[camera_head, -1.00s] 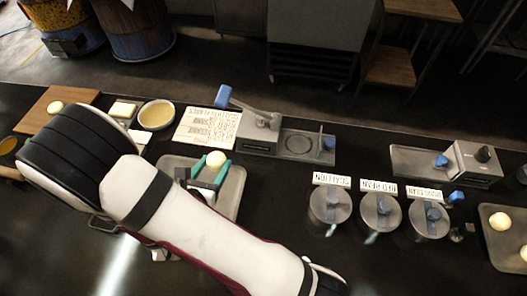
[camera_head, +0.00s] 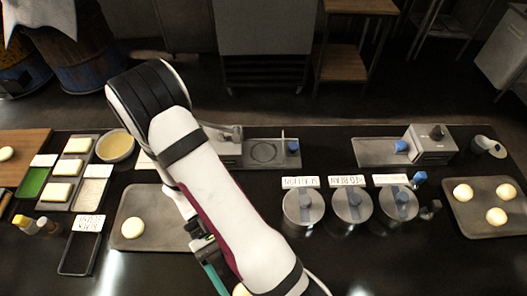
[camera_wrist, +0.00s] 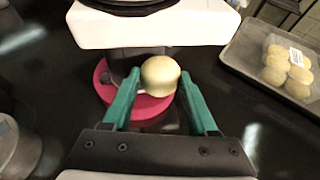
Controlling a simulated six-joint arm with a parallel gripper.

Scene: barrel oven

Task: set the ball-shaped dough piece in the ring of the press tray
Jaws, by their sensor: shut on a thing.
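My gripper (camera_wrist: 160,85) is shut on the pale ball-shaped dough piece (camera_wrist: 160,75), held between its green fingers in the wrist view. In the head view only a sliver of that ball (camera_head: 240,290) shows at the bottom edge, beside a green finger; my arm hides much of the gripper. The metal press tray (camera_head: 286,161) is at the back centre of the counter, with a round ring (camera_head: 264,151) on its flat plate. The ring looks empty. My gripper is well in front of the press tray. My arm covers part of the press's left side.
A grey tray (camera_head: 155,200) at left holds another dough ball (camera_head: 132,228). Several lidded metal canisters (camera_head: 303,207) stand right of centre. A second press-like device (camera_head: 430,145) and a tray with dough balls (camera_head: 485,225) are further right.

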